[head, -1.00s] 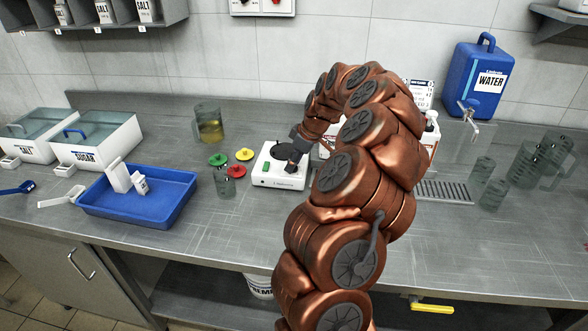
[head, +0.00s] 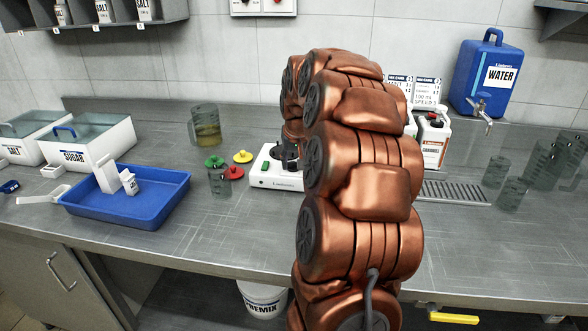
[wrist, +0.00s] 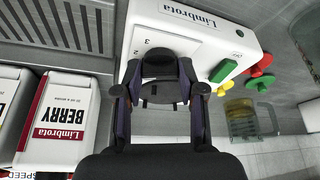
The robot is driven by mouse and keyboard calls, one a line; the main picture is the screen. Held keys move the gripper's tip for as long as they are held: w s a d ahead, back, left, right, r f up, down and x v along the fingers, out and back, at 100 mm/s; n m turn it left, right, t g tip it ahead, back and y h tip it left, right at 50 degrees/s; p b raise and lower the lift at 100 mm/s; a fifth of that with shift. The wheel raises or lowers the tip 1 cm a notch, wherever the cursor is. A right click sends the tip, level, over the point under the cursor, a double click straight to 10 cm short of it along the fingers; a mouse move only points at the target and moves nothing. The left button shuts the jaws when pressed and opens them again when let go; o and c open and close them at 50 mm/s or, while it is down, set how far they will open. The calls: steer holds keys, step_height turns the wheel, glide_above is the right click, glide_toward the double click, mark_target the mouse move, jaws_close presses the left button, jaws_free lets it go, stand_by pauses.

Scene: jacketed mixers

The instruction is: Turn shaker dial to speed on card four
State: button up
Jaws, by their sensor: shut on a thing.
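The shaker is a white box marked Limbrota (head: 274,181) with a green switch, standing mid-counter. It also shows at the top of the wrist view (wrist: 225,35), with a pale panel bearing the numerals 2 and 3. My gripper (wrist: 162,78) is over that panel, its two fingers closed on a dark round dial (wrist: 161,64). The fingers hide much of the dial, and its pointer cannot be made out. In the head view my gripper is mostly behind my arm. Two printed cards (head: 427,91) stand behind the arm; one shows SPEED, its value too small to read surely.
Red (head: 235,172), green and yellow (head: 243,156) knobbed pieces and a small beaker (head: 219,181) lie left of the shaker. A jug (head: 206,126) stands behind them. A blue tray (head: 170,205) is further left. A BERRY bottle (wrist: 62,115) and drain grille (head: 455,193) are right of it.

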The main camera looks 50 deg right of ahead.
steer(key=m+h+b, duration=0.1)
steer(key=m, duration=0.1)
steer(key=shift+f+m+g+b, duration=0.15)
steer(key=shift+m+g+b, duration=0.15)
steer(key=shift+m, duration=0.1)
steer(key=m+b, duration=0.1)
steer(key=m, duration=0.1)
steer(key=m+g+b, duration=0.1)
steer(key=m, duration=0.1)
steer(key=shift+w+m+g+h, duration=0.1)
steer(key=shift+m+g+h, duration=0.2)
steer(key=shift+h, duration=0.1)
steer(key=m+g+b, duration=0.1)
steer(key=m+g, duration=0.1)
steer(key=m, duration=0.3)
steer(key=shift+w, duration=0.1)
steer(key=shift+r+m, duration=0.2)
steer(key=shift+m, duration=0.2)
steer(key=o, duration=1.1)
steer(key=shift+o, duration=0.2)
steer(key=shift+a, duration=0.1)
steer(key=v, duration=1.1)
steer(key=shift+w+r, duration=0.2)
steer(key=shift+r, duration=0.1)
